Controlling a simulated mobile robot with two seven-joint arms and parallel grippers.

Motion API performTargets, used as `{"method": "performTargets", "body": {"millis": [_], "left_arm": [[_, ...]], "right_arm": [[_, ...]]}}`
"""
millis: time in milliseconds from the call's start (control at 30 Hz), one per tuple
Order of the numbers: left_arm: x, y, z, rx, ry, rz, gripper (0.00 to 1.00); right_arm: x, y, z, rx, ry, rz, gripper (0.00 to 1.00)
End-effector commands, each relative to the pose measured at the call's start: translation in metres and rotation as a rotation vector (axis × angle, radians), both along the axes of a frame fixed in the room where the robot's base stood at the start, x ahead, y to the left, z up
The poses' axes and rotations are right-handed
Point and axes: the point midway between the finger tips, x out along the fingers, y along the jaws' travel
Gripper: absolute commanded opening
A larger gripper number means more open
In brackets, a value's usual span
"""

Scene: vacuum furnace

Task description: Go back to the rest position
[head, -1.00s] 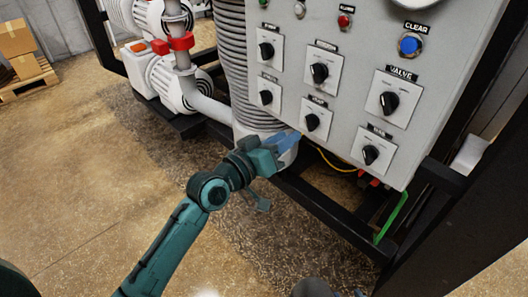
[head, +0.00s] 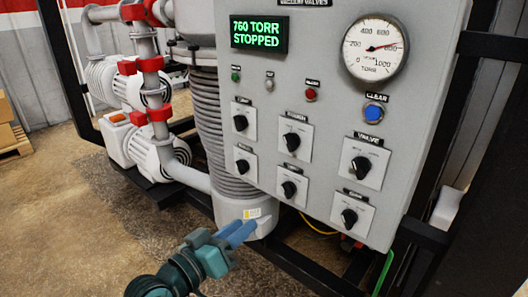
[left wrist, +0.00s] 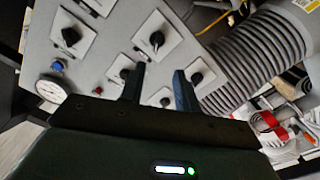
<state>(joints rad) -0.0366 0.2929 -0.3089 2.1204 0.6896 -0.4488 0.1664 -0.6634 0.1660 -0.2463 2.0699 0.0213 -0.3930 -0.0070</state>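My left gripper (head: 240,232) comes in from below in the head view, with teal links and blue fingers. It is in front of the white base of the ribbed hose, below and left of the control panel (head: 330,110). In the left wrist view its two dark fingers (left wrist: 160,88) stand apart with nothing between them, so it is open and empty. Panel knobs show beyond the fingers, including a black knob (left wrist: 157,38). My right gripper is not in view.
The panel carries a display (head: 259,35) reading 760 TORR STOPPED, a round gauge (head: 375,48), a blue button (head: 373,112) and several black knobs. A ribbed hose (head: 222,135) and white pumps (head: 120,140) stand left. The floor (head: 60,220) at lower left is clear.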

Motion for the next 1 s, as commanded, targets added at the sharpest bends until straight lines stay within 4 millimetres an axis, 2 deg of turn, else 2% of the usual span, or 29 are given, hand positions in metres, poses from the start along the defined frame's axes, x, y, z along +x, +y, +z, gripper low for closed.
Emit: {"method": "performTargets", "body": {"millis": [67, 167, 200, 300, 400, 500, 600, 667, 1000], "left_arm": [[-0.008, 0.004, -0.026, 0.044, 0.035, 0.028, 0.32], [-0.030, 0.015, -0.076, 0.156, 0.094, 0.086, 0.32], [-0.042, 0.020, -0.099, 0.215, 0.122, 0.107, 0.32], [-0.080, 0.033, -0.151, 0.367, 0.190, 0.145, 0.32], [-0.117, 0.045, -0.190, 0.505, 0.246, 0.159, 0.32], [-0.147, 0.053, -0.215, 0.605, 0.284, 0.156, 0.32], [-0.164, 0.057, -0.227, 0.662, 0.302, 0.150, 0.32], [-0.168, 0.059, -0.230, 0.677, 0.306, 0.149, 0.32], [-0.168, 0.059, -0.230, 0.679, 0.306, 0.148, 0.32]], "right_arm": [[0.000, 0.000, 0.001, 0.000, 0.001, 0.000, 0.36], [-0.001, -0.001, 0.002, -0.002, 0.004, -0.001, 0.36], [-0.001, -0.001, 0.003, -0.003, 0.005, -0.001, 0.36], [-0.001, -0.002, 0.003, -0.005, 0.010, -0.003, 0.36], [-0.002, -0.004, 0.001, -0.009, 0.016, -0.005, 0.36], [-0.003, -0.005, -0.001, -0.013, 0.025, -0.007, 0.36], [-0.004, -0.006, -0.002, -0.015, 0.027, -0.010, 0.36], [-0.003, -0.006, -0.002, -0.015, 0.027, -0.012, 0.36], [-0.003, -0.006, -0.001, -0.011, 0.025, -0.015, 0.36]]}}
